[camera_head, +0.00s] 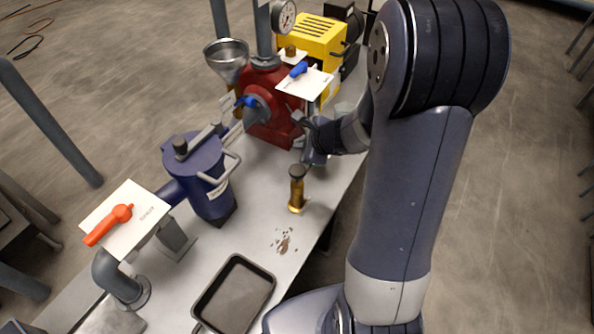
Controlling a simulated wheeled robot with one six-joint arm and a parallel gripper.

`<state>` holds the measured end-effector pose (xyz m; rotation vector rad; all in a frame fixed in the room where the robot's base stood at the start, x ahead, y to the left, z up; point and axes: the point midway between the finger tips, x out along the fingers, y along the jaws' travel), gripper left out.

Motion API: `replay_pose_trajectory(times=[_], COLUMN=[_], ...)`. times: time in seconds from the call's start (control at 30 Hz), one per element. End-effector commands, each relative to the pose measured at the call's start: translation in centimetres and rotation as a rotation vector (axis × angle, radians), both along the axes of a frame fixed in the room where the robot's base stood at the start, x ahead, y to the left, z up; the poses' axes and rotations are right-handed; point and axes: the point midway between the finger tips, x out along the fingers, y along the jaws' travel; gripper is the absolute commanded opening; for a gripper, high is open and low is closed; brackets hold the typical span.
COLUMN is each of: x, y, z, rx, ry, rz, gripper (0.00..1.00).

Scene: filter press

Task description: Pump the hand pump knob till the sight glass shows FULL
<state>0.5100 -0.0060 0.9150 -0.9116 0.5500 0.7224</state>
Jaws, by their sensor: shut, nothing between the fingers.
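The hand pump appears to be the small brass cylinder (296,193) standing upright on the grey bench. Its dark round knob (297,171) is on top. My gripper (306,140) is shut and empty, just above and behind the knob in the picture, close to the red machine. A gap shows between my gripper and the knob; its depth is hard to judge. I cannot make out a sight glass or the word FULL. My forearm hides part of the bench's right side.
A red machine (270,125) with a blue-handled valve stands behind my gripper. A blue vessel (200,180) is left of the pump. An orange-handled valve (112,222) is at left.

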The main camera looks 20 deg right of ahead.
Motion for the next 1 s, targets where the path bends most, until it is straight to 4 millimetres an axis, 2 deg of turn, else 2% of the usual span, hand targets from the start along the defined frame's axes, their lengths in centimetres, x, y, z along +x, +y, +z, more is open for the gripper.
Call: replay_pose_trajectory(times=[0.03,0.3,0.5,1.0], x=[0.0,0.0,0.0,0.0], y=[0.0,0.0,0.0,0.0], z=[-1.1,-5.1,-7.0,-7.4], rx=[0.000,0.002,0.000,0.000], ry=[0.001,0.002,0.000,0.000], rz=[0.001,0.000,0.000,0.000], gripper=[0.00,0.00,0.00,0.00])
